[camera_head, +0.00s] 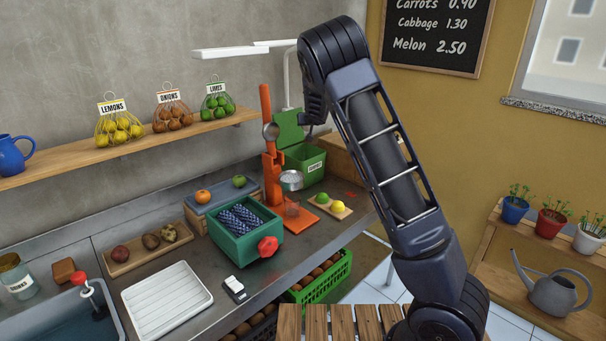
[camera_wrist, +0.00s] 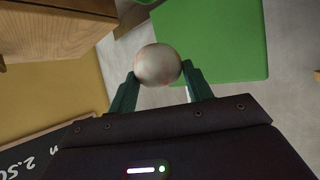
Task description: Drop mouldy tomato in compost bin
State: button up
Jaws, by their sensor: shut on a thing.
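The mouldy tomato (camera_wrist: 158,64) is pale whitish-grey with faint pink patches. In the wrist view it sits between the fingertips of my gripper (camera_wrist: 160,80), which is shut on it. In the head view the fingertips and the tomato cannot be made out behind my arm. The green compost bin (camera_head: 313,169), with a white label, stands at the back of the counter, its lid (camera_head: 287,130) raised. My arm's end hangs above and close to the bin. A green panel, apparently the lid (camera_wrist: 212,45), fills the upper right of the wrist view, beyond the tomato.
An orange press (camera_head: 272,170) stands just left of the bin, and a wooden box (camera_head: 345,156) to its right. A board with a lemon and a lime (camera_head: 321,201) lies in front. A green box (camera_head: 232,238) and a white tray (camera_head: 166,300) occupy the counter nearer me.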

jog(key=shift+f, duration=2.75)
jog(key=o, duration=1.1)
jog(key=shift+c, duration=0.2)
jog(key=v, duration=1)
jog(key=shift+s, duration=0.4)
jog(key=shift+d+r, duration=0.1)
jog(key=shift+r, duration=0.05)
